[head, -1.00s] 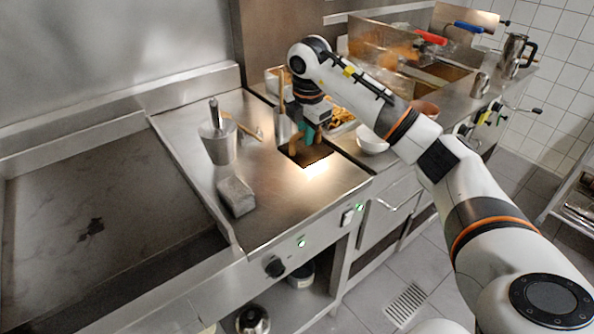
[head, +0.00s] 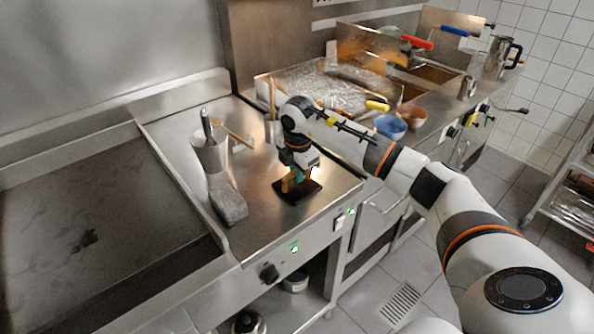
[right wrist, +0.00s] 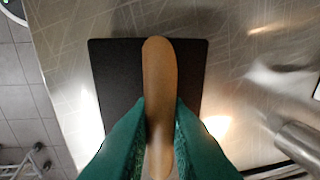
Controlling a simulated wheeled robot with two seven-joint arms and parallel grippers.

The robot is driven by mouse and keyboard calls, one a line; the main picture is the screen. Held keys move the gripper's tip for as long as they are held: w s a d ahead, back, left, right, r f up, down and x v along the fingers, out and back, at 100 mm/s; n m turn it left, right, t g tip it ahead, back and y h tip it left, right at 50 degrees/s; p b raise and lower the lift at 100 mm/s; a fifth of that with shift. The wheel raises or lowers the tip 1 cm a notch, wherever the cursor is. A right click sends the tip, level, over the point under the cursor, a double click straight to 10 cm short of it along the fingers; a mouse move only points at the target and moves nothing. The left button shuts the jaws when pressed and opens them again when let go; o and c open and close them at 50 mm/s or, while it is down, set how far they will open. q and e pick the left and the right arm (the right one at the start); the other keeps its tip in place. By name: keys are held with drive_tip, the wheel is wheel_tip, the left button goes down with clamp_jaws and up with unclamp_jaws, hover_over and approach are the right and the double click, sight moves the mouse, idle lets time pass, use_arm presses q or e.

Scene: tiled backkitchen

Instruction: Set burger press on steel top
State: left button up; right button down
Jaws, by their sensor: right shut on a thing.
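The burger press has a black square plate (head: 312,190) and an upright wooden handle. My right gripper (head: 298,178), with green fingers, is shut on the handle from above. In the right wrist view the brown handle (right wrist: 160,75) stands between the two fingers, with the black plate (right wrist: 115,75) below it. The press is over the steel top (head: 262,185), near its front right part. The plate lies level, on or very close to the surface; I cannot tell whether it touches. My left gripper is not in view.
A steel container (head: 210,152) with utensils and a grey block (head: 229,206) stand left of the press. A dark griddle (head: 90,225) lies further left. A blue bowl (head: 391,126) and a brown bowl (head: 412,116) stand at the right. Steel between block and press is clear.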

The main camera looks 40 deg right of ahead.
sight(298, 190)
drive_tip(key=c, duration=1.4)
unclamp_jaws()
wheel_tip(298, 190, up, 12)
drive_tip(key=s+a+b, duration=0.1)
drive_tip(key=s+b, duration=0.1)
drive_tip(key=shift+a, duration=0.1)
